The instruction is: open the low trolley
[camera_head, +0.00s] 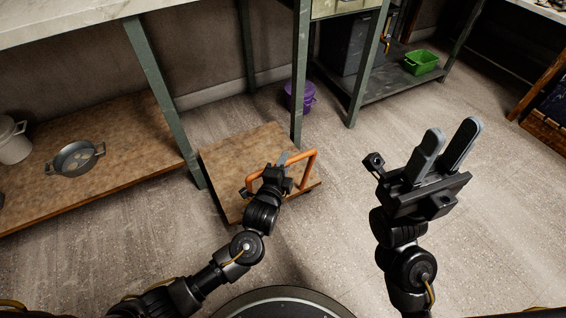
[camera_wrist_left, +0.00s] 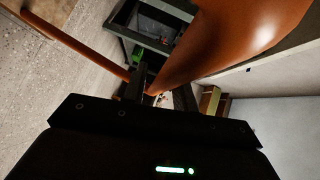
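The low trolley (camera_head: 237,157) is a flat brown wooden platform close to the floor, with an orange tube handle (camera_head: 309,168) at its near right side. My left gripper (camera_head: 283,160) is at this handle. In the left wrist view the orange handle (camera_wrist_left: 215,45) passes large and close by the left fingers (camera_wrist_left: 160,92), and part of it is hidden there. I cannot tell whether the fingers are closed on it. My right gripper (camera_head: 446,147) is held up at the right, empty, its two grey fingers apart.
A workbench with green legs (camera_head: 162,92) and a low wooden shelf (camera_head: 110,150) stands at the left, holding a grey pan (camera_head: 75,158). A purple bucket (camera_head: 300,96) stands behind the trolley. A green crate (camera_head: 421,62) is at the back right.

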